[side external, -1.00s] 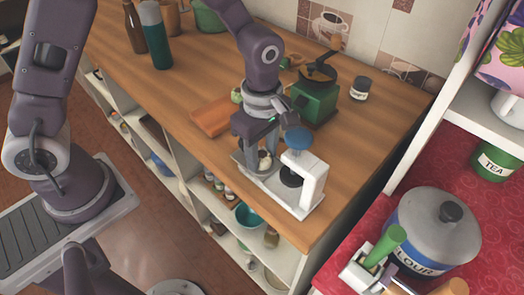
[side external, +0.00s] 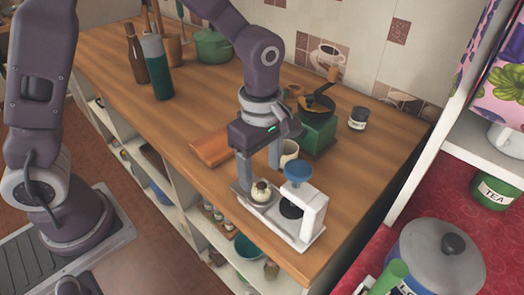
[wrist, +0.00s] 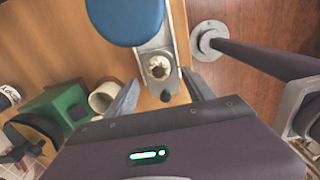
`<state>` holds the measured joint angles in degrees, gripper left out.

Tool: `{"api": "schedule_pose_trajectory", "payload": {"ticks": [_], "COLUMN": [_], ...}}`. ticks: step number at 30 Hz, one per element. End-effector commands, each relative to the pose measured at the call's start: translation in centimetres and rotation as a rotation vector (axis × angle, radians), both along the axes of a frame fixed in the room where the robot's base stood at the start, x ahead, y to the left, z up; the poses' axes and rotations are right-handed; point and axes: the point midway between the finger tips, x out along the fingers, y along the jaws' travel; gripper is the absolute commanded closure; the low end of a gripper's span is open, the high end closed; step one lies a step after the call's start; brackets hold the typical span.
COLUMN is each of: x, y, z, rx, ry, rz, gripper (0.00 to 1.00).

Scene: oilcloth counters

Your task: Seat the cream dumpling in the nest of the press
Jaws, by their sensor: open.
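The cream dumpling (side external: 261,192), pale with a dark top, sits on the left end of the press (side external: 312,214). In the wrist view the dumpling (wrist: 158,69) rests upright on the press's grey metal slide (wrist: 150,45); the slide hides whether it is fully down in the nest. The press is white with a round blue knob (side external: 298,168) over a dark round disc (side external: 290,209). My gripper (side external: 259,180) is open and empty above the dumpling, its fingers on either side and apart from it. It also shows in the wrist view (wrist: 160,90).
A green grinder (side external: 318,131) and a cream mug (side external: 289,152) stand behind the press. An orange-brown board (side external: 210,148) lies to the left. The counter's front edge is close to the press.

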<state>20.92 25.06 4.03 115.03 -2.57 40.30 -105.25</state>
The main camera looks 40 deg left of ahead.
Motion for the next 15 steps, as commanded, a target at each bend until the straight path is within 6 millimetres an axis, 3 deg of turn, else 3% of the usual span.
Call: {"api": "schedule_pose_trajectory", "payload": {"ticks": [3, 6, 9, 15], "x": [0.2, 0.2, 0.1, 0.1], "y": [-0.1, -0.1, -0.1, 0.0], "z": [3.3, 5.3, 6.5, 7.0], "rx": [-0.003, -0.003, -0.003, -0.003], "ry": [-0.008, -0.006, -0.006, -0.004], "rz": [-0.001, -0.001, 0.0, -0.002], "gripper": [0.38, 0.38, 0.38, 0.38]}}
